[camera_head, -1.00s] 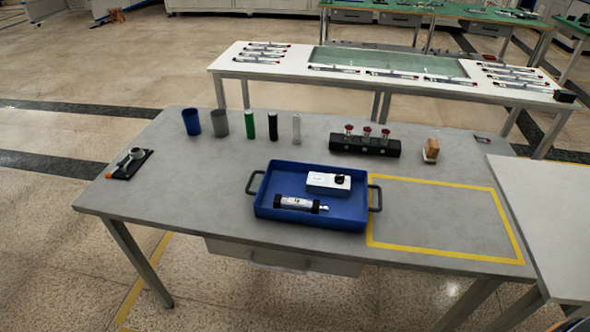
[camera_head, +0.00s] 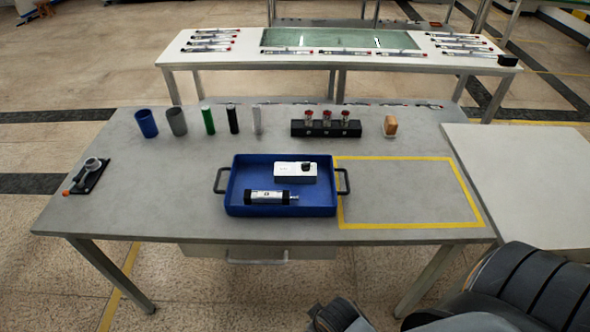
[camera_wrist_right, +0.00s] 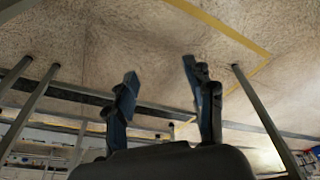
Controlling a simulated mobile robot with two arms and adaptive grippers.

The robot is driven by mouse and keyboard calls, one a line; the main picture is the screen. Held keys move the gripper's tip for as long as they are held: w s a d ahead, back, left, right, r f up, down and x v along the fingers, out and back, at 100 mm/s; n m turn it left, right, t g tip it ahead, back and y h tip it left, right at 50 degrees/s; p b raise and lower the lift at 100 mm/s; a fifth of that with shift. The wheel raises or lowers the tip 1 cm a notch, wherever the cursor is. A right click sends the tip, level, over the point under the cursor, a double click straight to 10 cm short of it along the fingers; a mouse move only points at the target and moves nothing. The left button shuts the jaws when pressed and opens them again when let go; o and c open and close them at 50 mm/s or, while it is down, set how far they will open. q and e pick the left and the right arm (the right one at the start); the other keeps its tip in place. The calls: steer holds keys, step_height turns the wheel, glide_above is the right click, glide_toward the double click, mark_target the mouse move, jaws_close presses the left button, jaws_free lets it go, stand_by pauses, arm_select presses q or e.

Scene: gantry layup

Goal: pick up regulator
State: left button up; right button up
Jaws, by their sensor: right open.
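None of the parts is plainly labelled as the regulator. A white box with a black knob (camera_head: 295,172) lies in the blue tray (camera_head: 232,192), behind a silver and black cylinder (camera_head: 270,197). A small grey round-headed device (camera_head: 91,166) rests on a black pad at the table's left end. My right gripper (camera_wrist_right: 159,72) is open and empty in the right wrist view, with floor and table legs beyond it. Part of my right arm shows at the bottom right of the head view. My left gripper is not in view.
Upright cylinders (camera_head: 208,120), a black block with red-topped parts (camera_head: 326,128) and a wooden-looking block (camera_head: 390,125) line the back of the grey table (camera_head: 140,205). The yellow-outlined area (camera_head: 405,192) is empty. A white table (camera_head: 535,160) stands at the right.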

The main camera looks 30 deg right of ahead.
steer(key=w+d+r+m+t+p, duration=0.1)
steer(key=w+d+r+t, duration=0.15)
steer(key=r, duration=0.65)
steer(key=w+d+r+t, duration=0.1)
steer(key=w+r, duration=0.2)
steer(key=r, duration=0.5)
steer(key=m+t+h, duration=0.2)
steer(key=m+t, duration=0.1)
steer(key=t, duration=0.4)
glide_toward(307, 165)
steer(key=x, duration=0.1)
steer(key=p+x, duration=0.1)
steer(key=shift+w+d, duration=0.3)
steer(key=shift+a+p+x, duration=0.2)
steer(key=shift+x, duration=1.25)
steer(key=shift+a+p+x, duration=0.15)
steer(key=shift+x, duration=1.3)
steer(key=shift+s+f, duration=0.1)
steer(key=shift+f, duration=0.1)
steer(key=shift+r, duration=0.1)
jaws_close()
